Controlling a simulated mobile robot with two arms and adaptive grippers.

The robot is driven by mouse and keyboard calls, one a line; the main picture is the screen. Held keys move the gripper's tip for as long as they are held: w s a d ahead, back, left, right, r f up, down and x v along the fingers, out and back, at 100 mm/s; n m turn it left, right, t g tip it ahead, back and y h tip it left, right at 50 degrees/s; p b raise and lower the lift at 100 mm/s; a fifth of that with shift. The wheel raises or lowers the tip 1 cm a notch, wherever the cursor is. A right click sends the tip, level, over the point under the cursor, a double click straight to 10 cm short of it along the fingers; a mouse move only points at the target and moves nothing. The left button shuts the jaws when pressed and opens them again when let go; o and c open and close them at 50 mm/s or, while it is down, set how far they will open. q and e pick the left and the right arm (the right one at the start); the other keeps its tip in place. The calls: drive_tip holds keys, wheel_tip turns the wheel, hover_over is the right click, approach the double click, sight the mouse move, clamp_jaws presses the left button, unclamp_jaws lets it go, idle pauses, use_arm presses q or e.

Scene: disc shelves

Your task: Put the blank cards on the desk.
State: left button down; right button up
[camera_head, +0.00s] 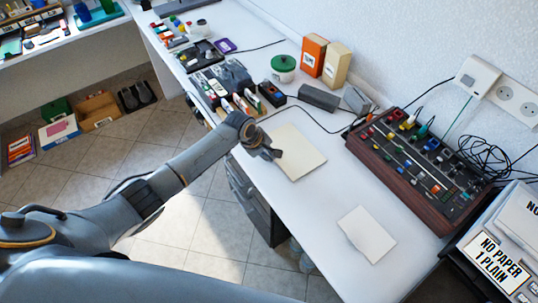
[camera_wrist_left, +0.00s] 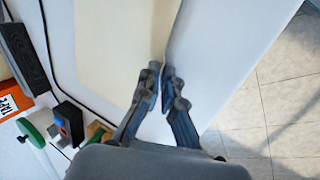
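A cream blank card (camera_head: 296,154) lies on the white desk (camera_head: 290,228), near the front edge. A smaller white blank card (camera_head: 367,234) lies flat farther right on the desk. My left gripper (camera_head: 277,154) is at the left edge of the cream card in the head view. In the left wrist view, its fingertips (camera_wrist_left: 161,70) are almost together at the edge of the cream card (camera_wrist_left: 115,45). That edge looks creased and runs in between the tips, so the fingers look shut on it. My right gripper is not in view.
A wooden-sided control panel (camera_head: 425,160) stands right of the cards. A sign reading "NO PAPER 1 PLAIN" (camera_head: 498,264) is at the lower right. A green-lidded jar (camera_head: 284,68), an orange box (camera_head: 313,54) and cables are behind. Desk around the white card is clear.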

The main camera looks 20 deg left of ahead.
use_arm(q)
drive_tip(key=c, duration=1.5)
unclamp_jaws()
drive_tip(key=v, duration=1.2)
drive_tip(key=shift+p, duration=0.3)
